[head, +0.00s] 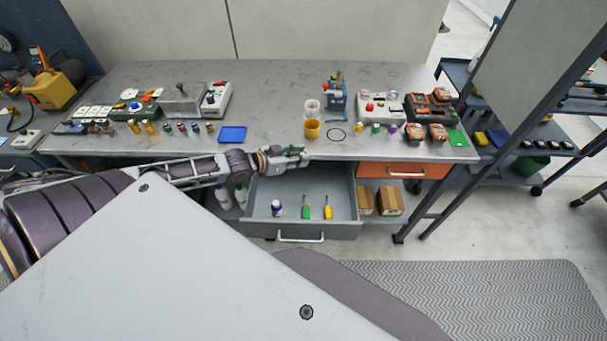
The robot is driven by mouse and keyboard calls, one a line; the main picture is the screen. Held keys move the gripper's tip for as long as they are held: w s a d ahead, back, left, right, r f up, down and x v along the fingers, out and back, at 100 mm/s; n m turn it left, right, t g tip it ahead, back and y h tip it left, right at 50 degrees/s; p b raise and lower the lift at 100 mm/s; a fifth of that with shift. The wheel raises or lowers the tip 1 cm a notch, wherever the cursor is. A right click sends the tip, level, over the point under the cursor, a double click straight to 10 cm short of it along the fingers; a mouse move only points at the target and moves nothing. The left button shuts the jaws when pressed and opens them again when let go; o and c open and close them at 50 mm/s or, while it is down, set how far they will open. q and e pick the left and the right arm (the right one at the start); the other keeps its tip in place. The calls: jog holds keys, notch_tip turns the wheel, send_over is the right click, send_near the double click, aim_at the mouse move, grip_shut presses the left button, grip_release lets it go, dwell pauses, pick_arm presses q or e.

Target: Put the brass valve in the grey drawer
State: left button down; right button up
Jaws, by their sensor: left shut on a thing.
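The grey drawer (306,231) under the bench is pulled open. My left gripper (299,155) is over the back of the drawer opening, close to the bench's front edge. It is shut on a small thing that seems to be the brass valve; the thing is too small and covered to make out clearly. My right gripper is not in view.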

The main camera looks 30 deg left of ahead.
pick_arm(q)
jog(key=shift+a+r, duration=0.15)
jog(key=shift+a, duration=0.05)
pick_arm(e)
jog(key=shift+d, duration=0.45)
pick_arm(q)
jog(key=b, duration=0.2)
send_over(301, 189)
notch_tip(301, 189, down, 8)
jog(key=f, duration=0.5)
jog(key=shift+s+a+f+b, duration=0.2)
jog(key=shift+s+b, duration=0.05)
jog(key=shift+b, duration=0.15)
jog(key=shift+f, duration=0.3)
jog(key=shift+w+d+r, duration=0.1)
jog(key=shift+w+d, duration=0.05)
jog(key=shift+w, duration=0.15)
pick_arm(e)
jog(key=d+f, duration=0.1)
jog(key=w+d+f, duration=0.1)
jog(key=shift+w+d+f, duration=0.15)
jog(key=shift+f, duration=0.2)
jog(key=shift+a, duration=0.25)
